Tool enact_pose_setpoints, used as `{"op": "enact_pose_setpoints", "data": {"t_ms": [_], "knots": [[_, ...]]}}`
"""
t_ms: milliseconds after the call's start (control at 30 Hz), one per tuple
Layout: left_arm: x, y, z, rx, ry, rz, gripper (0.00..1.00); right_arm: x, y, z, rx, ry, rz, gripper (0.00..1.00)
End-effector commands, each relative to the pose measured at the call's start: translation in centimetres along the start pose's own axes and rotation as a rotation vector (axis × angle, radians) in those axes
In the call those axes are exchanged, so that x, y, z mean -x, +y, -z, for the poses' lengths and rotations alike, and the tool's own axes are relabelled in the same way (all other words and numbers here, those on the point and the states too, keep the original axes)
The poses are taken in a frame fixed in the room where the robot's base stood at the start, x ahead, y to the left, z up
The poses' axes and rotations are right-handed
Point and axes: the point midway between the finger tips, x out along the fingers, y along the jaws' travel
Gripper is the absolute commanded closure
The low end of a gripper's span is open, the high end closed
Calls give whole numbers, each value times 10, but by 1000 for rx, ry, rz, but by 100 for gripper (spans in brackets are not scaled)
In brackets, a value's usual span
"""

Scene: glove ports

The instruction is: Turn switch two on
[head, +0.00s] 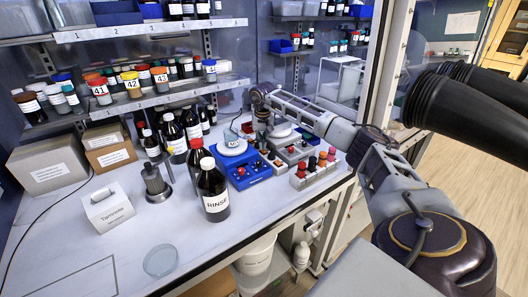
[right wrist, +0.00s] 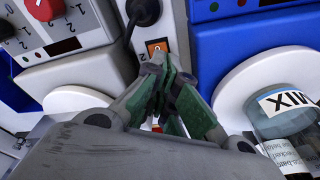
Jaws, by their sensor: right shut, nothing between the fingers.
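My right gripper (head: 262,138) points down among the devices at the back of the bench in the head view. In the right wrist view its green-padded fingers (right wrist: 165,70) are closed together and empty. An orange rocker switch (right wrist: 157,46) in a dark frame sits just beyond the fingertips. A mark beside it looks like an N or a sideways 2. The fingers hide its lower part, and I cannot tell whether they touch it or which way it is set. In the head view the switch is too small to make out. My left gripper is not in view.
A black cable plug (right wrist: 143,12) stands close beside the switch. A blue device (right wrist: 240,40) and a vial labelled MIX (right wrist: 285,120) are to the right. A red knob (right wrist: 45,8) is at the left. The RINSE bottle (head: 212,190) stands nearer on the bench.

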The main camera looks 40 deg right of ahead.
Motion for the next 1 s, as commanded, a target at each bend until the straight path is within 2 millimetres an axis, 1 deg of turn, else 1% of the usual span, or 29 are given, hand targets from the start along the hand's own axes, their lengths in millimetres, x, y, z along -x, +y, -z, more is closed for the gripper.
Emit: {"op": "enact_pose_setpoints", "data": {"t_ms": [200,300,467,833,1000], "knots": [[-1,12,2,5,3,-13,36,-2,0,0,0,0,0,100],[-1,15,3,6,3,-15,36,-3,0,0,0,0,0,100],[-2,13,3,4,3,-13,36,-5,0,-1,0,0,0,100],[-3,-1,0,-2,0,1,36,-8,0,-1,0,0,0,100],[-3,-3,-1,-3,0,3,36,-10,0,-2,0,-1,0,100]]}}
